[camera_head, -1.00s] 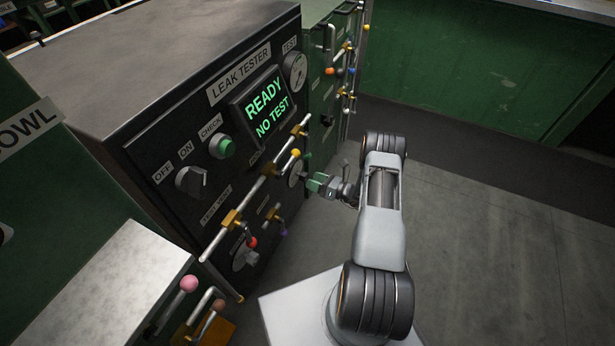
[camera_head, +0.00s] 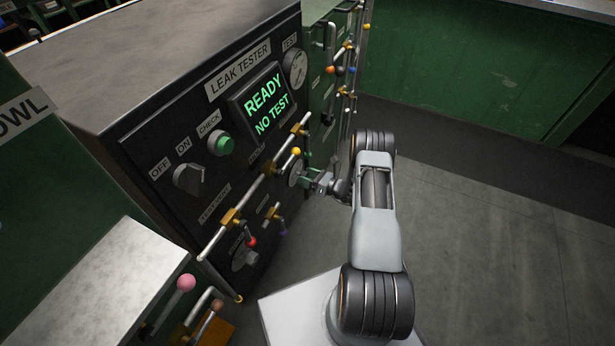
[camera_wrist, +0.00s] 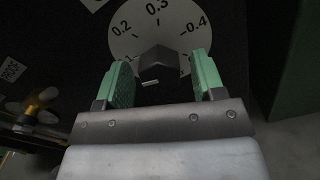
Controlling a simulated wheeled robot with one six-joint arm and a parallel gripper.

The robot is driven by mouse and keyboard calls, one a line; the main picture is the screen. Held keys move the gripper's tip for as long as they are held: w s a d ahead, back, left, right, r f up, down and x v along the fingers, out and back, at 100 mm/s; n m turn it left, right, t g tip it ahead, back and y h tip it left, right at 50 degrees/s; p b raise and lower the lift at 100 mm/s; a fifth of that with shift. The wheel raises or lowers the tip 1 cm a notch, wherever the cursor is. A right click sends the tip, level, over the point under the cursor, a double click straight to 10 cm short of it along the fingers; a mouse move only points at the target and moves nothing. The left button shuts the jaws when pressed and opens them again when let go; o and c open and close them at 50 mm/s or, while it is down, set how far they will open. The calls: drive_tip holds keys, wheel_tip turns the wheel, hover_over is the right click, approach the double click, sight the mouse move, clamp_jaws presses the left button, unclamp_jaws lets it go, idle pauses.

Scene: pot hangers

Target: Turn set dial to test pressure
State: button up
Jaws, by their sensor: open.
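The set dial shows in the wrist view as a pale round scale (camera_wrist: 128,42) with 0.2, 0.3 and 0.4 readable and a dark knob (camera_wrist: 158,60) at its middle. My gripper (camera_wrist: 163,75) is open, its two green fingers on either side of the knob. Whether they touch it I cannot tell. The lower part of the scale is hidden behind the fingers. In the head view my gripper (camera_head: 309,178) is at the dial (camera_head: 295,174), low on the right of the leak tester's black panel (camera_head: 150,150). The screen (camera_head: 265,104) reads READY, NO TEST.
A metal pipe with brass fittings and a yellow-knobbed lever (camera_head: 295,152) runs close to the dial. An OFF/ON knob (camera_head: 189,178), a green button (camera_head: 222,144) and a red-knobbed valve (camera_head: 251,242) are further left. Open floor (camera_head: 480,250) lies to the right.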

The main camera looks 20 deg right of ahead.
drive_tip(key=n, duration=1.1)
drive_tip(key=c, duration=1)
drive_tip(key=m, duration=1.9)
drive_tip(key=shift+m, duration=0.4)
drive_tip(key=o, duration=1.2)
drive_tip(key=shift+c, duration=0.2)
